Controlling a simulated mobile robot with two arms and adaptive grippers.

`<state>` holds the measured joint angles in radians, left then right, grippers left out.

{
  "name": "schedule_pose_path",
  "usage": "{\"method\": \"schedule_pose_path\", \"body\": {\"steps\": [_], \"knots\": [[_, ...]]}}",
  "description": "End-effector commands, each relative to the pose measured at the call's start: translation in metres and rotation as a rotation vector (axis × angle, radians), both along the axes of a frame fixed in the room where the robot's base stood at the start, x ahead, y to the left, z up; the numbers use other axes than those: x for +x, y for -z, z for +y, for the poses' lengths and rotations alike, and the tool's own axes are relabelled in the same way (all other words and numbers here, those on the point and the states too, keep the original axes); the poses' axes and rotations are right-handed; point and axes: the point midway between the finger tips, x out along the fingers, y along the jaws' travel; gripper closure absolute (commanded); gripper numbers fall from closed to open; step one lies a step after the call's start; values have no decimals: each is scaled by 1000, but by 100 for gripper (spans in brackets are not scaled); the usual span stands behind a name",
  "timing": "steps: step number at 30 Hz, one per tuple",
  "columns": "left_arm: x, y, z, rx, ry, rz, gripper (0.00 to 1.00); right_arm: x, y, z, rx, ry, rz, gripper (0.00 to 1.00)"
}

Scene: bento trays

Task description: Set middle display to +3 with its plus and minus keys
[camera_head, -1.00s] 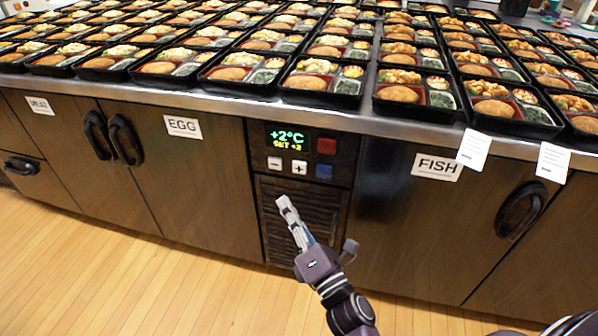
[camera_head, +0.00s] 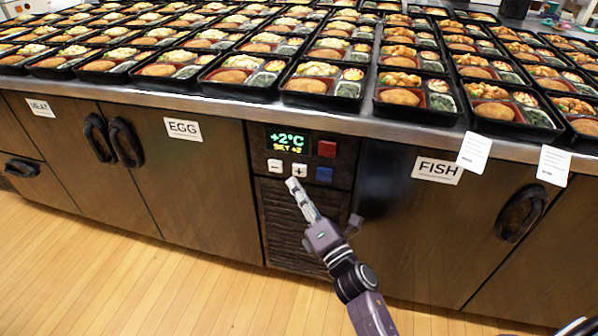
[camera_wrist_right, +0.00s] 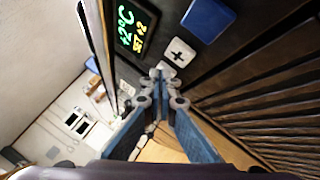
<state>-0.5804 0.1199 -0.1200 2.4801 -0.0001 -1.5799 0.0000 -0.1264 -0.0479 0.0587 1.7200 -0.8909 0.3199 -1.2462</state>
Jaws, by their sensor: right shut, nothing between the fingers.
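The middle display (camera_head: 287,141) is on a dark panel in the counter front. It shows +2°C in green, with a smaller yellow line that seems to read SET +2. It also shows in the wrist view (camera_wrist_right: 133,29). Below it are the white minus key (camera_head: 275,165) and the white plus key (camera_head: 299,170), which also shows in the wrist view (camera_wrist_right: 178,53). My right gripper (camera_head: 293,184) is shut and empty, its tips just below the plus key. In the wrist view its tips (camera_wrist_right: 162,72) are close to that key; I cannot tell if they touch. My left gripper is not in view.
A red key (camera_head: 327,149) and a blue key (camera_head: 324,174) sit right of the white ones. A slatted grille (camera_head: 283,215) is below. Bento trays (camera_head: 323,86) cover the counter above. Cabinet doors with dark handles (camera_head: 520,212) flank the panel; the floor in front is clear.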

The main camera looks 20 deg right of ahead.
Motion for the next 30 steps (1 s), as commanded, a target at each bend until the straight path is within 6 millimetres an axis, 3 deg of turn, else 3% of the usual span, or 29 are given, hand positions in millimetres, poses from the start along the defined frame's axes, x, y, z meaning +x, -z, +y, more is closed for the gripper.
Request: {"method": "schedule_pose_path", "body": {"steps": [7,30], "knots": [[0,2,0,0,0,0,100,11,0,-8,-1,1,-1,100],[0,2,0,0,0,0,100,11,0,-8,-1,0,0,100]]}}
